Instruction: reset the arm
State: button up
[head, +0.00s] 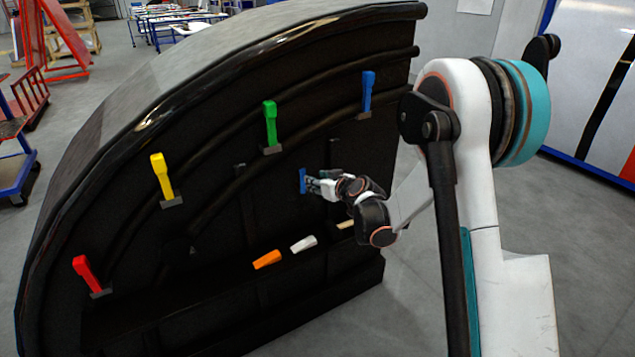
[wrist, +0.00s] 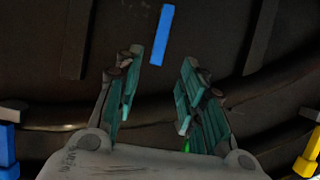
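My gripper (head: 312,184) is at the end of my bent arm, in front of the inner face of the dark nosecone (head: 225,225). In the wrist view its two teal-padded fingers (wrist: 160,68) stand apart with nothing between them. A blue strip (wrist: 162,35) shows just past the fingertips, apart from both fingers. In the head view this blue piece (head: 303,180) is just left of the fingertips; whether it touches them or the nosecone cannot be told.
Red (head: 87,272), yellow (head: 162,180), green (head: 270,126) and blue (head: 368,93) handles sit along the curved rib. Orange (head: 267,259) and white (head: 303,243) pieces lie on the lower ledge. Grey floor (head: 430,300) is open right of the nosecone.

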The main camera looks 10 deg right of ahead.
jog(key=s+a+r+m+g+h, duration=0.1)
jog(key=s+r+g, duration=0.1)
jog(key=s+r, duration=0.65)
jog(key=s+a+r+g, duration=0.1)
jog(key=s+r, duration=0.4)
jog(key=s, duration=0.6)
jog(key=s+d+f+m+g+h, duration=0.1)
jog(key=s, duration=1.2)
jog(key=s+d+f+m+g+h, duration=0.1)
jog(key=s+d+h, duration=0.1)
jog(key=s, duration=1.1)
jog(key=shift+f+m+g, duration=0.15)
jog(key=shift+m+g, duration=0.25)
jog(key=shift+o, duration=0.5)
